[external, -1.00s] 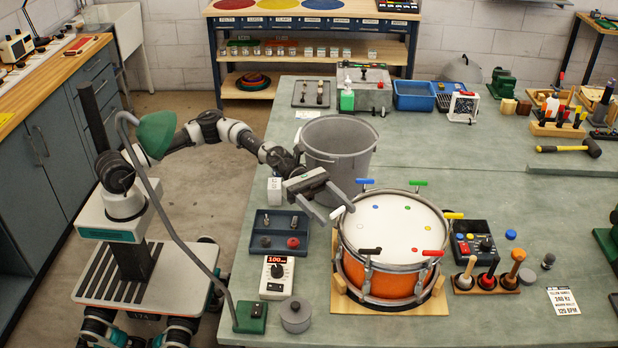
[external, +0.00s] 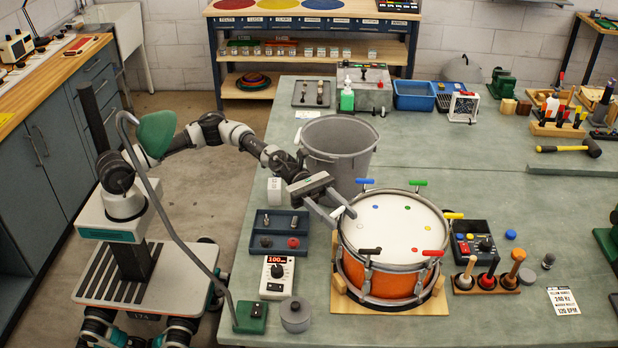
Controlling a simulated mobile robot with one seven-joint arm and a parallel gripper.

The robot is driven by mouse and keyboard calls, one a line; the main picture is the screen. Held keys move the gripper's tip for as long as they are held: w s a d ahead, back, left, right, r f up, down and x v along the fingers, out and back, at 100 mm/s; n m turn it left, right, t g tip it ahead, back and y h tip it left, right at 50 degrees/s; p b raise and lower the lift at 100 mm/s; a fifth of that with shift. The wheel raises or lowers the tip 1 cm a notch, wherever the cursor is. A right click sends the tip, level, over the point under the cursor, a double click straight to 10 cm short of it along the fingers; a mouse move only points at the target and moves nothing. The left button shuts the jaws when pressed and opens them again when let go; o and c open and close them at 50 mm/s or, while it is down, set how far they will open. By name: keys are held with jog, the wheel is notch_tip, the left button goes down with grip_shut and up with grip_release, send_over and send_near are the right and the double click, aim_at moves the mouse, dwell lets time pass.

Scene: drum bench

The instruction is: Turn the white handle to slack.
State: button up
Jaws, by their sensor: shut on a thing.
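The orange drum (external: 385,277) with a white head stands on a wooden base on the bench. Coloured T-handles ring its rim: blue (external: 365,181), green (external: 417,183), yellow (external: 453,215), red (external: 432,252) and black (external: 370,251). My gripper (external: 344,214) is at the left of the rim, between the blue and black handles, with its fingers pointing down to the right. It is shut on the white handle, which is mostly hidden by the fingers. How far the handle is turned cannot be seen.
A grey bin (external: 340,150) stands close behind my gripper. A blue tray (external: 280,234) and a meter reading 100 (external: 277,275) lie left of the drum. A tool holder (external: 487,283) and a dark control box (external: 475,247) stand to its right.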

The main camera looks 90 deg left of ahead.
jog(key=shift+r, duration=0.1)
